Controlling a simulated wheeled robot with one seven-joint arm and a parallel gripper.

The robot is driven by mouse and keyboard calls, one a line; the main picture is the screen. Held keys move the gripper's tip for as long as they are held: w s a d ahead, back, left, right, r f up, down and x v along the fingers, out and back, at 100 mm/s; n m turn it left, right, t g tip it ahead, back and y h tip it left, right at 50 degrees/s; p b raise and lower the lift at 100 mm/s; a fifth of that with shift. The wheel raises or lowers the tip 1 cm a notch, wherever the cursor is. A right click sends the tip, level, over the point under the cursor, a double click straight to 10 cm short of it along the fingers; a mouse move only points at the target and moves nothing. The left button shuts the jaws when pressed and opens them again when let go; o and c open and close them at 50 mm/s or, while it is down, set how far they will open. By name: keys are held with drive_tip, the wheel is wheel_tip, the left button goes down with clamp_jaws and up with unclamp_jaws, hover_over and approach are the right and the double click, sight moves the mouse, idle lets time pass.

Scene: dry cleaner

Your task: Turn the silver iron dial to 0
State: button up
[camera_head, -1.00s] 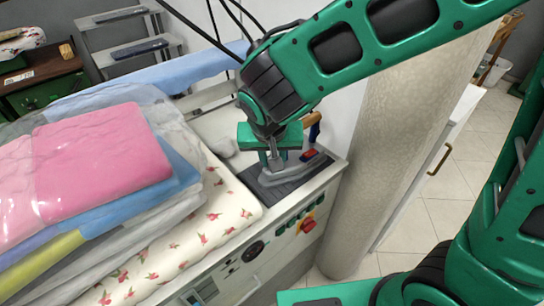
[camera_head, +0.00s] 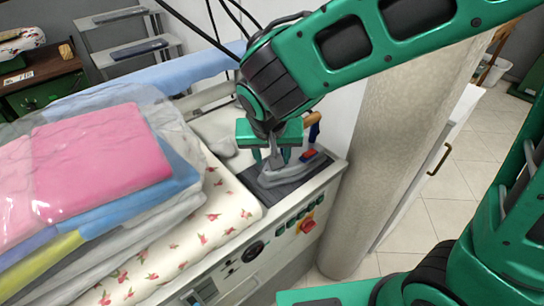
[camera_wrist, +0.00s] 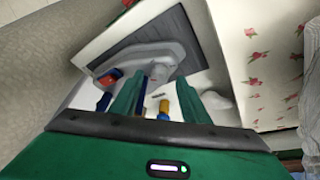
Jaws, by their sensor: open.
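The silver iron (camera_head: 287,175) rests on a dark pad (camera_head: 262,187) at the right end of the white machine top. It also shows in the wrist view (camera_wrist: 140,58), with red and blue parts on its side. My gripper (camera_head: 278,155) points down over the iron and hides part of it. In the wrist view my gripper (camera_wrist: 160,92) has its two green fingers apart, with part of the grey iron and a blue and yellow piece (camera_wrist: 163,108) seen between them. I cannot make out the iron's dial or its setting. Whether a finger touches the iron is unclear.
The machine's front panel has a red and yellow knob (camera_head: 308,224) and a black round dial (camera_head: 253,251). Folded laundry (camera_head: 100,160) in clear plastic lies on the left. A pale column (camera_head: 385,150) stands close on the right. Tiled floor (camera_head: 450,200) is free beyond it.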

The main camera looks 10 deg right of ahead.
drive_tip(key=v, duration=0.9)
drive_tip(key=shift+r, duration=0.15)
